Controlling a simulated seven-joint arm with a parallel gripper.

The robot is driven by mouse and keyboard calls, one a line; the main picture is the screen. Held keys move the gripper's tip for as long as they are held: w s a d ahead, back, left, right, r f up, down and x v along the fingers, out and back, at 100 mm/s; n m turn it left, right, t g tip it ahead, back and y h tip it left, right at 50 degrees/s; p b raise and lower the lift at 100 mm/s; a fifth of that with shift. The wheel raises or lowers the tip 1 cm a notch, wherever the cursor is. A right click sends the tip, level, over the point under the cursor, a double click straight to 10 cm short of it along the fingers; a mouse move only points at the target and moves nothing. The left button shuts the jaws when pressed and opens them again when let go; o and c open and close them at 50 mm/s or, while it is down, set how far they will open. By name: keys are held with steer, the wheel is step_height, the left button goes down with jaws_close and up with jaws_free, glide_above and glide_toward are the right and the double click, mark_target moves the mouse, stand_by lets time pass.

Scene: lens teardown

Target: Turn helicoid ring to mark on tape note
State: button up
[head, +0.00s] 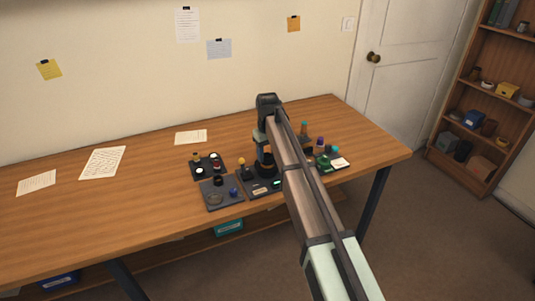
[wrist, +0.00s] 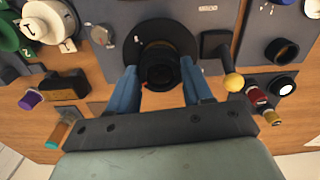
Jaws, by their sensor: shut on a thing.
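The lens with its dark helicoid ring (wrist: 160,72) stands on a round black base on a dark grey mat in the wrist view. My gripper (wrist: 160,76) is shut on the ring, with one blue finger on each side. A small red mark shows on the near left of the ring. A small pale label (wrist: 207,8) lies on the mat beyond the lens; its writing is too small to read, and I cannot tell whether it is the tape note.
A yellow-knobbed tool (wrist: 232,82) stands close to the right finger. Dark trays (head: 222,204) with small parts sit around the lens on the wooden table (head: 140,210). Green and purple-capped items stand to the right. The table's left side holds only papers (head: 103,162).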

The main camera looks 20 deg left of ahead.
mark_target(268, 156)
steer(key=o, duration=1)
steer(key=shift+o, duration=0.2)
step_height(268, 156, up, 14)
steer(key=shift+d+f, duration=0.1)
stand_by(0.5)
